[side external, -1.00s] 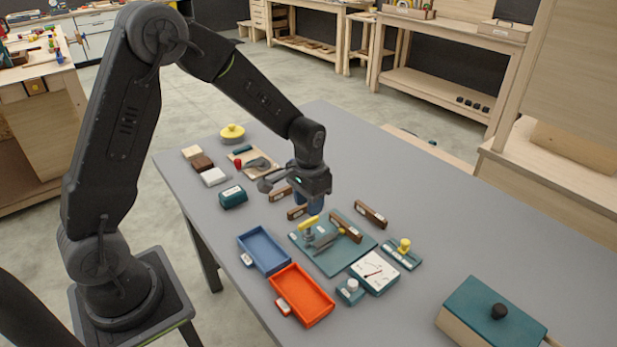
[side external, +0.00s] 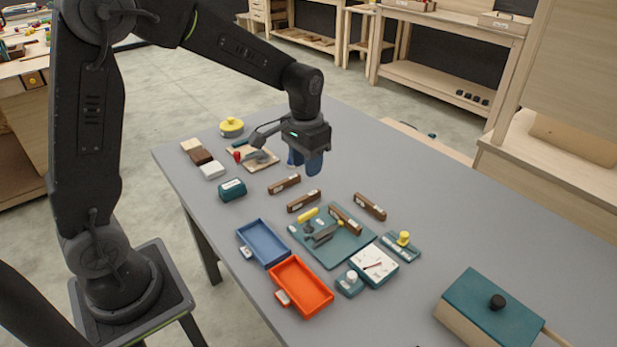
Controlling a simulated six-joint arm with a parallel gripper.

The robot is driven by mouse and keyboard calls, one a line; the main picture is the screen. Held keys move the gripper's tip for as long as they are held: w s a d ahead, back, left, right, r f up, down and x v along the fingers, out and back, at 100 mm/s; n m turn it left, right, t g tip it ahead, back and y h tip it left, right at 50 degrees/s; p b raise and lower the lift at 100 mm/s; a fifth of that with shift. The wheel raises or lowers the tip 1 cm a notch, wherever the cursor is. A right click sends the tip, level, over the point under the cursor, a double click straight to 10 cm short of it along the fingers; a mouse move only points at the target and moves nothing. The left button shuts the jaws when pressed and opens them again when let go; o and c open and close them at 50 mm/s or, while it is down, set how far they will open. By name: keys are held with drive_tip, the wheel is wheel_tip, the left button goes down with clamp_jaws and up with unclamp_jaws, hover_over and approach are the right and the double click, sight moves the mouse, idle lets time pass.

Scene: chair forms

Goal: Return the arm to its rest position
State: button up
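My gripper (side external: 305,166) hangs in the air above the far half of the grey table (side external: 440,210). Its blue fingers point down. The two fingers show side by side with a narrow gap at most, and I see nothing held between them. Whether they are open or shut is not clear at this size. The nearest pieces below it are the brown wooden bars (side external: 284,184), which it does not touch.
A teal board (side external: 345,252) carries a clamp and a brown bar. A blue tray (side external: 263,243), an orange tray (side external: 302,288) and a white dial gauge (side external: 373,264) stand near it. A teal-lidded box (side external: 488,307) is at front right. The table's right side is largely clear.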

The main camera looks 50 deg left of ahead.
drive_tip(key=s+d+r+t, duration=0.2)
drive_tip(key=s+r, duration=0.3)
drive_tip(key=s, duration=0.5)
drive_tip(key=s+d+r+t, duration=0.2)
drive_tip(key=s+r, duration=0.3)
drive_tip(key=s, duration=0.4)
drive_tip(key=shift+s+t, duration=0.4)
drive_tip(key=shift+t, duration=0.3)
